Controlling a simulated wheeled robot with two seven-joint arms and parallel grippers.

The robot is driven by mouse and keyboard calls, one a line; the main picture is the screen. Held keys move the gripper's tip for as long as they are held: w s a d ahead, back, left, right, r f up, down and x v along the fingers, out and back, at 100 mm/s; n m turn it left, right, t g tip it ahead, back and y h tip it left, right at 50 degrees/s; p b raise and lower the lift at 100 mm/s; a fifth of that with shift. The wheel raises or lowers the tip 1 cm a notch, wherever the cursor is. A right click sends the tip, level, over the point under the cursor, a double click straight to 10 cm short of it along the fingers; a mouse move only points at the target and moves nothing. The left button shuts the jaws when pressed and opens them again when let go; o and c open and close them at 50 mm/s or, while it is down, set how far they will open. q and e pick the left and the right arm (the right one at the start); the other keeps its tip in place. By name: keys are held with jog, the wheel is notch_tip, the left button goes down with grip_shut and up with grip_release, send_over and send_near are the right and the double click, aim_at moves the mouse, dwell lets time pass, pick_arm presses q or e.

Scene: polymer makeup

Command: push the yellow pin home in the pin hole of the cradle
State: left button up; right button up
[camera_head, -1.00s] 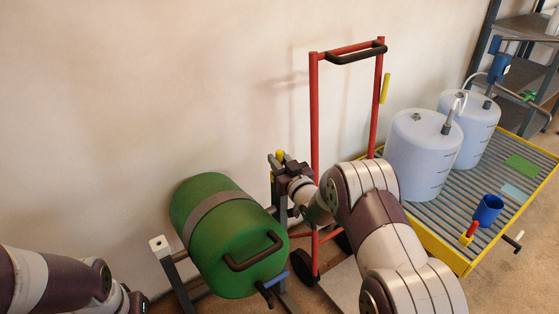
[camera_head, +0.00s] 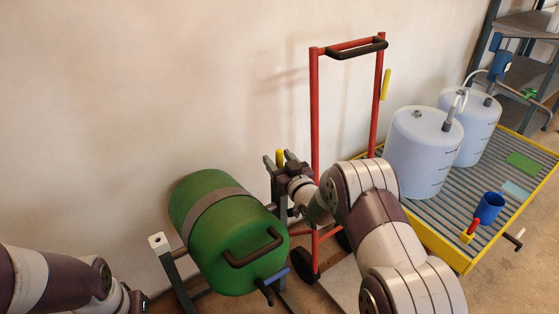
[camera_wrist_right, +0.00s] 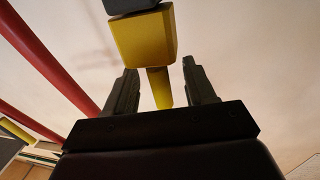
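The yellow pin (camera_head: 280,156) stands at the top of the cradle's grey post (camera_head: 275,188), beside the green drum (camera_head: 215,235). In the right wrist view the yellow pin (camera_wrist_right: 159,88) runs out of a yellow block (camera_wrist_right: 143,38) and lies between my fingers, with a gap on both sides. My right gripper (camera_head: 279,160) is open around it, and it also shows in the wrist view (camera_wrist_right: 160,85). The pin hole and the pin's depth in it cannot be made out. My left gripper (camera_head: 137,300) is low at the left, and its fingers do not show clearly.
A red hand truck (camera_head: 314,120) stands right behind my right gripper. The wall behind the cradle is plain.

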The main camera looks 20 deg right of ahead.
jog(key=shift+s+d, duration=0.1)
jog(key=shift+s, duration=0.35)
jog(key=s+d+p, duration=0.2)
jog(key=s, duration=0.9)
jog(key=shift+s+p, duration=0.3)
jog(key=shift+p, duration=0.05)
jog(key=shift+d, duration=0.1)
